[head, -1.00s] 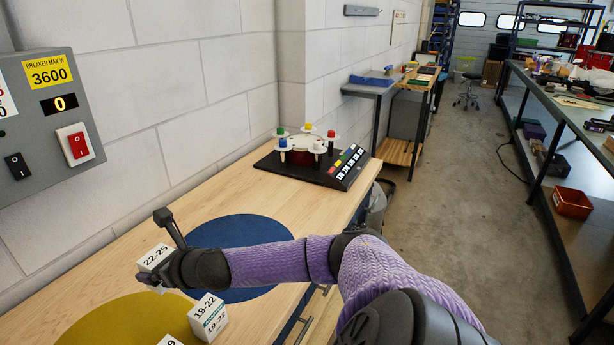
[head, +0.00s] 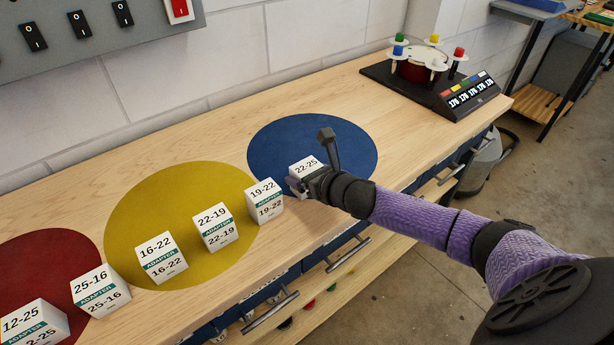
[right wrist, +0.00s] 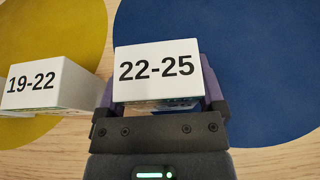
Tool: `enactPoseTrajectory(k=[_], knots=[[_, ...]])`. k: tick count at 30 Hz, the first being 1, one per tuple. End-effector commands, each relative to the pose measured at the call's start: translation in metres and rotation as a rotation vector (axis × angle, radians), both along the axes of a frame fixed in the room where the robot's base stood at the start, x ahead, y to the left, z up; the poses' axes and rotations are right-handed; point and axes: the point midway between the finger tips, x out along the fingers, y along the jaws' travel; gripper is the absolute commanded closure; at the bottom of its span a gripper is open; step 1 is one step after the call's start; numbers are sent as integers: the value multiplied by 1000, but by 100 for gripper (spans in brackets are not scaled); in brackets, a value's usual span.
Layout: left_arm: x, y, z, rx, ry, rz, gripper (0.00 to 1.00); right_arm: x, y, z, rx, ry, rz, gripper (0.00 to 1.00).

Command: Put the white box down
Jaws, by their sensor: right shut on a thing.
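The white box labelled 22-25 (head: 305,166) is held in my right gripper (head: 304,184) at the near left part of the blue circle. In the right wrist view the box (right wrist: 158,70) sits between the two fingers (right wrist: 160,100), its labelled top facing the camera. Its underside is hidden, so I cannot tell whether it touches the bench. My left gripper is in neither view now.
A white box labelled 19-22 (head: 265,203) stands close to the left. Several more adapter boxes line the yellow circle (head: 130,215) and red circle (head: 50,255). The blue circle (head: 350,140) is otherwise clear. A black device (head: 430,85) stands at the far right of the bench (head: 330,90).

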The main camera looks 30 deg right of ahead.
Motion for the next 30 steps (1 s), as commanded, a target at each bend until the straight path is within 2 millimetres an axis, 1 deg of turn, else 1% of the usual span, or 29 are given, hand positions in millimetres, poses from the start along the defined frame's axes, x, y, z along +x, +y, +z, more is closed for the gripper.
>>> enactPoseTrajectory(k=[2,5,6,7,8,15,17,20,30], knots=[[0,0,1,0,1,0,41,0,0,1,0,-1,0,77],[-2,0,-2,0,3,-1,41,0,0,-2,-1,-1,0,77],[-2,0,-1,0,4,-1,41,0,0,-2,-1,0,0,8],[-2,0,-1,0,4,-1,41,0,0,-2,-1,0,0,2],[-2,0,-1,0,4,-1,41,0,0,-1,-1,0,0,0],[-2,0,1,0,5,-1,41,0,0,2,0,-1,0,0],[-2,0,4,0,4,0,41,-3,0,4,0,1,0,0],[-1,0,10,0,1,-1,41,-17,-2,9,0,4,0,0],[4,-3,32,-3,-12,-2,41,-77,-6,35,0,4,0,0]])
